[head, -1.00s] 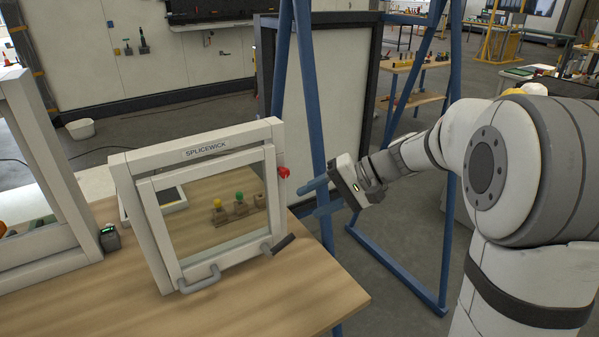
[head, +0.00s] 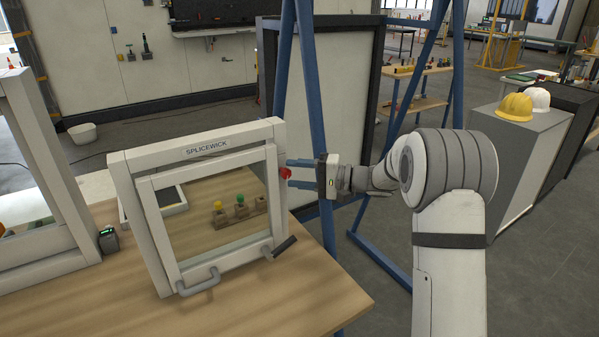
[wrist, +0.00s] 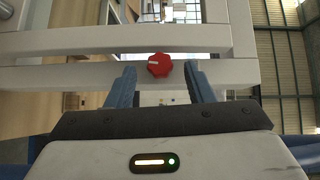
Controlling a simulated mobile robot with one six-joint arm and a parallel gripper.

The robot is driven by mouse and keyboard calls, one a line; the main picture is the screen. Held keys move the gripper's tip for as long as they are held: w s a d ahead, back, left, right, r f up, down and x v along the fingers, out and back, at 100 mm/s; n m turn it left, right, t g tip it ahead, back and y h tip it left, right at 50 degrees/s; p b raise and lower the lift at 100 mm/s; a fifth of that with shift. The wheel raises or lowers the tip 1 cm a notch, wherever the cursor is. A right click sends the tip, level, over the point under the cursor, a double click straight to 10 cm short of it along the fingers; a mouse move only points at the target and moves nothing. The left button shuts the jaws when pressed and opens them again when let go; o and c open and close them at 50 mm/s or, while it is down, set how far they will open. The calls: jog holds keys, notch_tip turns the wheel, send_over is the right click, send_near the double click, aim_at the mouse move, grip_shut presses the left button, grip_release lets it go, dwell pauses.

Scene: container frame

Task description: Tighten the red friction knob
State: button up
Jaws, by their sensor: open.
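The red friction knob (head: 285,172) sits on the right outer side of the white SPLICEWICK frame (head: 276,146). My gripper (head: 289,173) is just right of the frame, with its blue fingers pointing left toward the knob. In the wrist view the red knob (wrist: 159,65) has a pale mark on its face and lies ahead, between the lines of the two fingers. My gripper (wrist: 157,78) is open there, with one finger on each side and a gap to the knob. Whether the fingertips overlap the knob in depth is hard to tell.
The frame stands on a wooden table (head: 330,292), with a grey handle (head: 200,283) and a dark-tipped lever (head: 284,245) at its lower edge. Blue stand legs (head: 312,110) rise behind my gripper. A small dark device (head: 109,240) stands left of the frame.

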jog(key=shift+w+a, duration=0.1)
jog(key=shift+a, duration=0.35)
jog(key=shift+c, duration=0.3)
